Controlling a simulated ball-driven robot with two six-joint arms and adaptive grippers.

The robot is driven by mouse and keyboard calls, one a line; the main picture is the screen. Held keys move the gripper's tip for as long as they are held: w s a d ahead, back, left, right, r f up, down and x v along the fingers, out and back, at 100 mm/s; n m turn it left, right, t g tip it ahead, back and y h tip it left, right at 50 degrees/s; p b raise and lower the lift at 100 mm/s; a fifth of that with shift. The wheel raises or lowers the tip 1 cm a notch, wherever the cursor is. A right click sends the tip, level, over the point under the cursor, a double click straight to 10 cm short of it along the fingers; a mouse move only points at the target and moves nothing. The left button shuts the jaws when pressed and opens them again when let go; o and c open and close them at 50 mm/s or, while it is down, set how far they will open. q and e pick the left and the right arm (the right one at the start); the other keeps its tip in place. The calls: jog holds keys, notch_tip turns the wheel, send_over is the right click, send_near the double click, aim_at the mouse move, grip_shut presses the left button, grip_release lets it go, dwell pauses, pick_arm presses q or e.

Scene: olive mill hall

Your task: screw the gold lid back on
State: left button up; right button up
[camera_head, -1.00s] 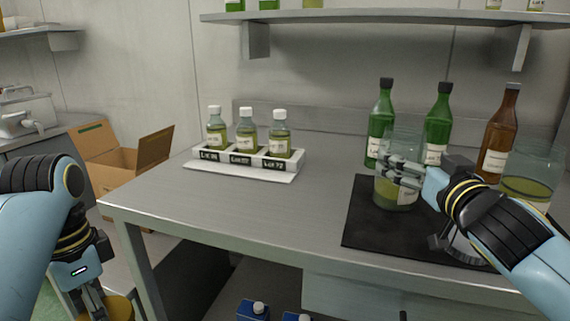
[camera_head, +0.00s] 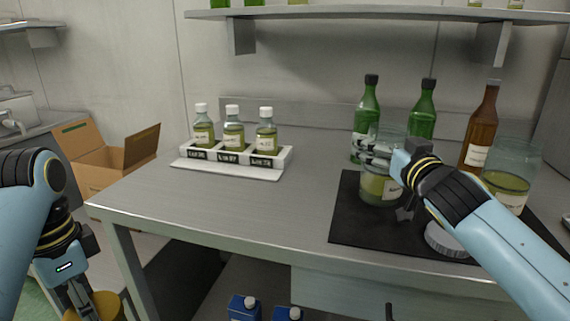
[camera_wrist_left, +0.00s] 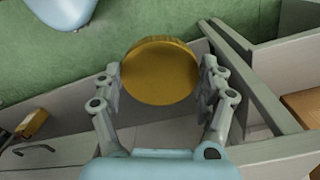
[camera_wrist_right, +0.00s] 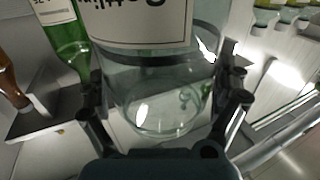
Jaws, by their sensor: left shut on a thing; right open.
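The gold lid (camera_wrist_left: 160,72) is held between the fingertips of my left gripper (camera_wrist_left: 160,85). In the head view the lid (camera_head: 110,306) shows at the bottom left edge, low beside the table, below my left arm. An open glass jar (camera_head: 380,190) with yellow-green contents and a white label stands on a black mat (camera_head: 345,225). My right gripper (camera_head: 372,152) is open at this jar's upper part, and its fingers hide some of the rim. In the right wrist view the jar (camera_wrist_right: 160,100) lies between the spread fingers.
A second glass jar (camera_head: 507,190) stands at the right. Green bottles (camera_head: 367,110) and a brown bottle (camera_head: 482,125) stand behind. A silver lid (camera_head: 445,240) lies on the mat under my right arm. A white rack (camera_head: 285,160) holds small bottles. The table's middle is clear.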

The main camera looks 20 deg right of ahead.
jog(key=c, duration=1.6)
jog(key=shift+o, duration=0.2)
jog(key=shift+r, duration=0.1)
pick_arm(q)
jog(key=shift+w+r+p, duration=0.1)
jog(key=shift+r+p, duration=0.7)
jog(key=shift+r, duration=0.05)
jog(key=shift+r+p, duration=0.3)
jog(key=shift+r, duration=0.05)
pick_arm(e)
notch_tip(320, 180, up, 10)
jog(key=shift+a, duration=0.1)
